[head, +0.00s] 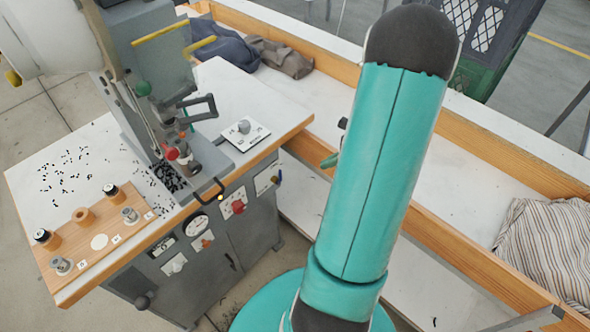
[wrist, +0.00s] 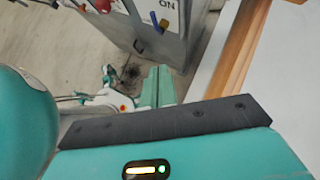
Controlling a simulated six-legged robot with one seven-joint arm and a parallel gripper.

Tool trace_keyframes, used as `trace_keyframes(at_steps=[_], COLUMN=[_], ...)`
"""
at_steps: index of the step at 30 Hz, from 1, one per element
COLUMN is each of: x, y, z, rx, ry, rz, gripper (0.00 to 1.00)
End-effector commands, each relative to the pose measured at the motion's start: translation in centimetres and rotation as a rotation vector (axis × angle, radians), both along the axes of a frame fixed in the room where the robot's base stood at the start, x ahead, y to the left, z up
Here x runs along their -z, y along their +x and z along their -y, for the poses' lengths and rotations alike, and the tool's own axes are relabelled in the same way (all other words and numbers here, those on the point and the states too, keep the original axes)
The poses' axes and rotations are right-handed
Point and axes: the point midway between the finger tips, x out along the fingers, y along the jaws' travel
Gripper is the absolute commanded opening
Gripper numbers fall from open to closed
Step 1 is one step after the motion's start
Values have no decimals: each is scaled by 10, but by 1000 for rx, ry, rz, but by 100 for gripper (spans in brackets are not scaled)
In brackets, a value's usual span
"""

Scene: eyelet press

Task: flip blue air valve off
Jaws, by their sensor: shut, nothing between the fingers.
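The blue air valve (head: 276,181) is on a white plate at the right end of the press cabinet's front, with a little yellow beside its blue handle. I cannot tell the handle's exact setting. My gripper's teal fingers (wrist: 158,68) are together, empty, and appear just below the handle in the picture. I cannot tell whether they touch it.
A red knob (head: 238,207) and gauges sit left of the valve on the cabinet front. The press table (head: 215,88) overhangs above them. A long wood-edged bench (head: 460,140) runs along the right. A striped cloth (head: 548,245) lies on it.

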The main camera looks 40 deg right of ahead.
Motion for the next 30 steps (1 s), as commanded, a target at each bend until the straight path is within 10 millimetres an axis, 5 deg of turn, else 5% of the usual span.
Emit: trace_keyframes(at_steps=[18, 30], x=[72, 70], y=[61, 93], z=[-44, -65], rx=[-6, -5], ry=[4, -1], rz=[-2, 0], gripper=[0, 0])
